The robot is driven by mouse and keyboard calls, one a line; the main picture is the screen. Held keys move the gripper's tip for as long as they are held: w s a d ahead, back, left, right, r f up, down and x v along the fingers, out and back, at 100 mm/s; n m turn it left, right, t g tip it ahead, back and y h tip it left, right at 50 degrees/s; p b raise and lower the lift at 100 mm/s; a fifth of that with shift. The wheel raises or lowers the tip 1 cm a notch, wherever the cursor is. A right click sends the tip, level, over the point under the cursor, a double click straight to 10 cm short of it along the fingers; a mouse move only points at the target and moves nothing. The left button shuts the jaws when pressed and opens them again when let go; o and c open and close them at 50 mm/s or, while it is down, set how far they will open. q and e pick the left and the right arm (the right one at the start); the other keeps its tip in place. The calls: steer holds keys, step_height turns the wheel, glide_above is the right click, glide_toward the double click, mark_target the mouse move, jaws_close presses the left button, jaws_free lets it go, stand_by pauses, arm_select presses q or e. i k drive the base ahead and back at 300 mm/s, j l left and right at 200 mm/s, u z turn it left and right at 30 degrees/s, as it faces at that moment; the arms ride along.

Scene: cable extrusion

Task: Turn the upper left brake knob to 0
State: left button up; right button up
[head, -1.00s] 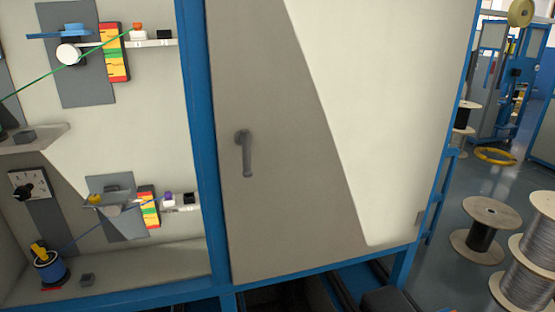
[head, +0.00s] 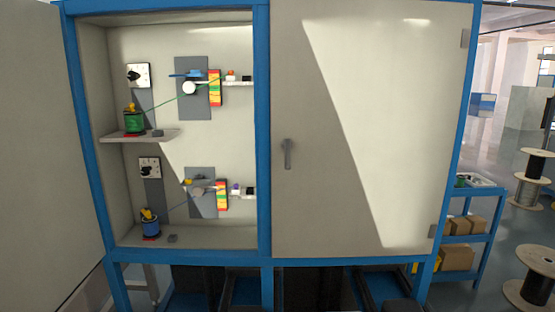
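The upper left brake knob (head: 134,75) is a small black knob on a white dial plate, high on the left inside the open cabinet bay. Its dial marks are too small to read, so its setting cannot be told. A similar lower knob (head: 149,172) sits on its own dial plate below. A green spool (head: 134,121) stands on the upper shelf under the upper knob, with a green wire running up to the right to a white pulley (head: 189,88). Neither of my grippers is in view.
The cabinet's right door (head: 370,130) is closed, with a grey handle (head: 288,154). The left door (head: 45,150) stands open. A blue spool (head: 151,225) sits on the bay floor. A blue cart (head: 465,215) with boxes and wooden reels (head: 530,180) stand at right.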

mark_target(133, 75)
steer(key=u, duration=0.4)
steer(key=i+u, duration=0.45)
steer(key=i+l+u, duration=0.2)
steer(key=u, duration=0.3)
